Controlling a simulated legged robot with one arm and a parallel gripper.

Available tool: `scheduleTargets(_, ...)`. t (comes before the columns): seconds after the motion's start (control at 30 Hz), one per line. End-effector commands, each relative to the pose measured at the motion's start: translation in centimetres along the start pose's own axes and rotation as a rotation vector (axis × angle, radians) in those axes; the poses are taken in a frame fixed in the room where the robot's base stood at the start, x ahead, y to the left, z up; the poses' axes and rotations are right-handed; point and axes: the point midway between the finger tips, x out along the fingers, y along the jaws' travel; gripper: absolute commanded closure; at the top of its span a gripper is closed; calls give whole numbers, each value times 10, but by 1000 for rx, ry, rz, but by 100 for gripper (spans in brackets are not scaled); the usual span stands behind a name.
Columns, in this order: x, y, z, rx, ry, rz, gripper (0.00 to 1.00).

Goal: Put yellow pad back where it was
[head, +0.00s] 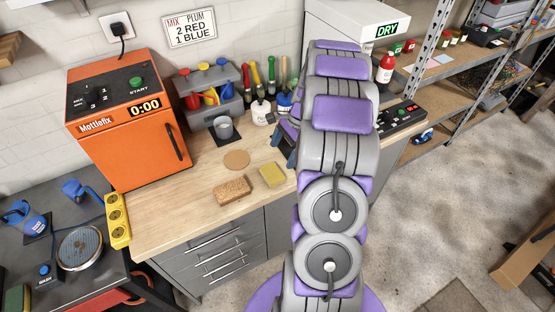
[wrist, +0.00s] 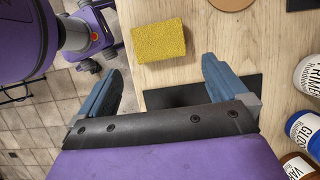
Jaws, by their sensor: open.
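A dark flat mat (wrist: 165,97) lies on the worktop partly under my gripper in the wrist view.
Paint bottles (wrist: 305,130) stand close on the right in the wrist view. An orange oven (head: 130,120) is at left.

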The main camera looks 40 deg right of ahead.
Motion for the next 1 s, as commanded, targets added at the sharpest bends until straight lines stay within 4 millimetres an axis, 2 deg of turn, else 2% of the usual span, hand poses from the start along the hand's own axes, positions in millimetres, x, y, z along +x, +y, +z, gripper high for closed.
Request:
scheduleTargets(0.03, -13, -1, 0, -1, 3, -4, 0)
scheduleTargets(0.13, -28, -1, 0, -1, 2, -1, 0)
scheduleTargets(0.33, -37, 0, 5, -7, 5, 2, 0)
scheduleTargets(0.43, -39, 4, 22, -56, 11, 15, 0)
scheduleTargets(0.57, -46, 16, 69, -205, 31, 52, 0)
scheduleTargets(0.67, -51, 34, 114, -359, 49, 92, 0)
scheduleTargets(0.8, -57, 66, 168, -579, 74, 149, 0)
scheduleTargets(1.0, -62, 125, 228, -888, 104, 232, 0)
